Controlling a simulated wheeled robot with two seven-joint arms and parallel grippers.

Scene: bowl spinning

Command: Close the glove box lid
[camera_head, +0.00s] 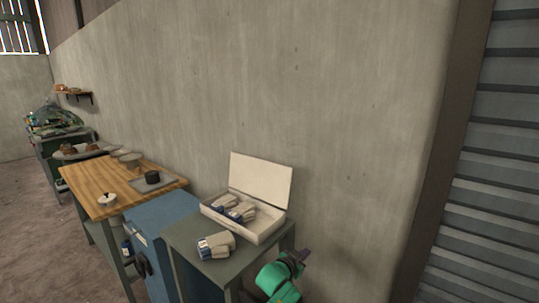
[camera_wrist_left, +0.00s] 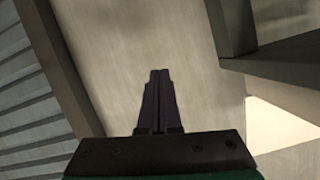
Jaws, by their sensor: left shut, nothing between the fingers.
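The white glove box (camera_head: 268,238) sits on a small grey-green table. Its lid (camera_head: 261,181) stands open and upright along the back edge, near the wall. Gloves (camera_head: 236,210) in white and blue lie inside the box. My left gripper (camera_head: 306,253), dark on a green wrist, is to the right of the box and table, apart from the lid. In the left wrist view the gripper's two fingers (camera_wrist_left: 159,72) are together with nothing between them. My right gripper does not show.
More gloves (camera_head: 216,245) lie on the small table (camera_head: 190,235), in front of the box. A blue cabinet (camera_head: 150,218) and a wooden-topped workbench (camera_head: 130,187) stand to the left. A concrete wall (camera_head: 350,120) rises close behind. A corrugated shutter (camera_head: 495,190) is at the right.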

